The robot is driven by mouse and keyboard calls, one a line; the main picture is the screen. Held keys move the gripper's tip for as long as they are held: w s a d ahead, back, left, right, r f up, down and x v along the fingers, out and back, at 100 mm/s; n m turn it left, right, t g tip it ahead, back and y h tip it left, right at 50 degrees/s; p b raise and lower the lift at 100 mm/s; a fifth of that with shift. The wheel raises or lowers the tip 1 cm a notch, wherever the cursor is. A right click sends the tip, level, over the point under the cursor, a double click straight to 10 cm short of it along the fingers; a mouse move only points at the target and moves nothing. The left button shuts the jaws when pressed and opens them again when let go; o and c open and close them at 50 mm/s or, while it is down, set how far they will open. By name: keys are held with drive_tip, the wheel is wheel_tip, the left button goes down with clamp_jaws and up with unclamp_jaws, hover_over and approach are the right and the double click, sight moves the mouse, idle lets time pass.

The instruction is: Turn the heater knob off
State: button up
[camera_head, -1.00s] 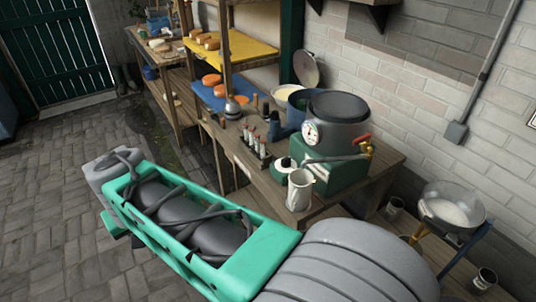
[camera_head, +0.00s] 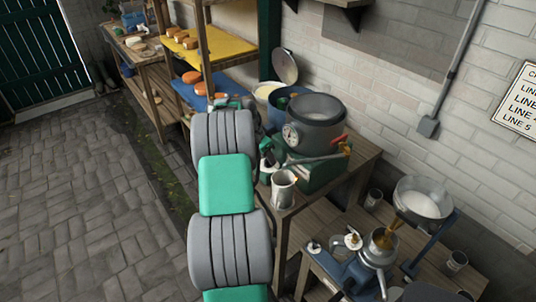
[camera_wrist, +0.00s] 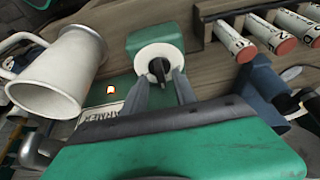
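The heater knob (camera_wrist: 157,69) is a black pointer on a round white dial, on a small green housing (camera_wrist: 148,40) in the wrist view. My gripper (camera_wrist: 161,80) is open there, its two grey fingers apart with their tips at the dial's near edge, one to each side of the knob. I cannot tell whether they touch it. A small orange-red lamp (camera_wrist: 110,89) shows beside a label on the green heater body. In the head view the green heater base (camera_head: 322,174) stands under a grey pot with a gauge (camera_head: 315,122); my arm hides most of the knob area.
A white metal jug (camera_wrist: 60,72) stands close left of the gripper; it also shows in the head view (camera_head: 283,188). Several red-tipped vials (camera_wrist: 262,30) sit in a rack at upper right. A red-handled tap (camera_head: 340,142) sticks out from the pot. A separator with a bowl (camera_head: 424,198) stands at right.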

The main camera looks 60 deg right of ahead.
drive_tip(key=shift+d+f, duration=0.1)
drive_tip(key=shift+f, duration=0.15)
drive_tip(key=shift+c, duration=0.4)
clamp_jaws()
